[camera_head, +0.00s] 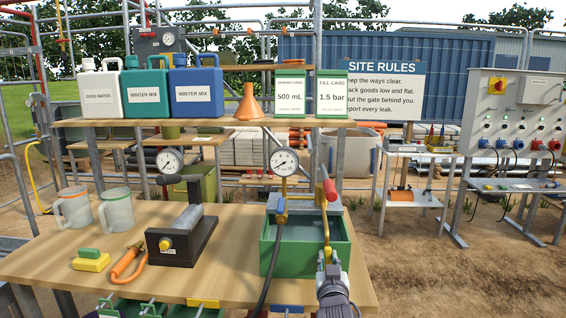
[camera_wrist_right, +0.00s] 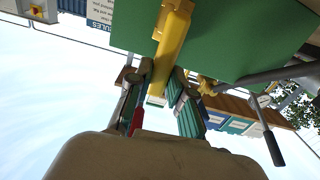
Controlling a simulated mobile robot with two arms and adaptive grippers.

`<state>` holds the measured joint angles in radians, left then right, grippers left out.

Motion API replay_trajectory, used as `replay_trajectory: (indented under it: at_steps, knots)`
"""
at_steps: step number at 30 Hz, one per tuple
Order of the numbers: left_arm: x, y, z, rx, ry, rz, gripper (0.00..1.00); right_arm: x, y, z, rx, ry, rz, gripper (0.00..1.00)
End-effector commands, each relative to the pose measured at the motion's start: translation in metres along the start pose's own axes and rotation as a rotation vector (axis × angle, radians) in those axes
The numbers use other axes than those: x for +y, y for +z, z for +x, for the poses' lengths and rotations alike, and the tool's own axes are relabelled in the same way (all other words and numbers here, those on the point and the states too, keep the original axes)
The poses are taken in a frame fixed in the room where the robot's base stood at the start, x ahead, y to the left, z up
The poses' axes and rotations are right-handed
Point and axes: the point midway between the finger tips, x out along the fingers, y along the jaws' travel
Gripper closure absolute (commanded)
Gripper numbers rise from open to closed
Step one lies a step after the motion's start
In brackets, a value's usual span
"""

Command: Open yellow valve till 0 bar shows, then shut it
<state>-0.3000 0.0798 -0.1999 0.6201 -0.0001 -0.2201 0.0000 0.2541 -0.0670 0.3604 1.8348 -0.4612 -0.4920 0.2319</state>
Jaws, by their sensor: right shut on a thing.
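A green open tank (camera_head: 342,243) stands at the right end of the wooden table (camera_head: 215,285). A round pressure gauge (camera_head: 285,161) rises on yellow fittings at its back; its reading is too small to tell. A yellow bar-like part (camera_head: 326,235) reaches the tank's front edge under a red grip (camera_head: 329,190). My right gripper (camera_head: 328,258) is shut around this yellow part, which shows between the fingers in the right wrist view (camera_wrist_right: 173,38). My left gripper is out of view.
A second gauge (camera_head: 170,161), a black block with a small yellow knob (camera_head: 165,243), two jugs (camera_head: 115,210), a sponge (camera_head: 91,262) and an orange tool (camera_head: 126,260) occupy the table. A shelf above holds containers, a funnel (camera_head: 249,103) and a 1.5 bar card (camera_head: 331,96).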

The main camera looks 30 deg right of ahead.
Motion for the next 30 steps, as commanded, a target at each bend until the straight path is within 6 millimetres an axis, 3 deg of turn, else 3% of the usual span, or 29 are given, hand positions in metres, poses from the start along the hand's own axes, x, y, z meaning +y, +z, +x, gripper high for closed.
replay_trajectory:
  at_steps: [21,23,26,30]
  knots:
    - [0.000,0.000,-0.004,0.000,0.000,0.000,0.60,-0.002,0.002,0.000,-0.009,-0.001,-0.036,1.00]
    - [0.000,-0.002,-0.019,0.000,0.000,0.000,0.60,-0.011,-0.002,-0.001,-0.013,-0.004,-0.206,1.00]
    - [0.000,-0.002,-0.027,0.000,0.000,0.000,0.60,-0.030,0.012,-0.001,-0.012,-0.007,-0.648,1.00]
    - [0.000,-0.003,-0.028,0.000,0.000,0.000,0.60,-0.048,0.043,-0.001,-0.008,-0.009,-1.358,1.00]
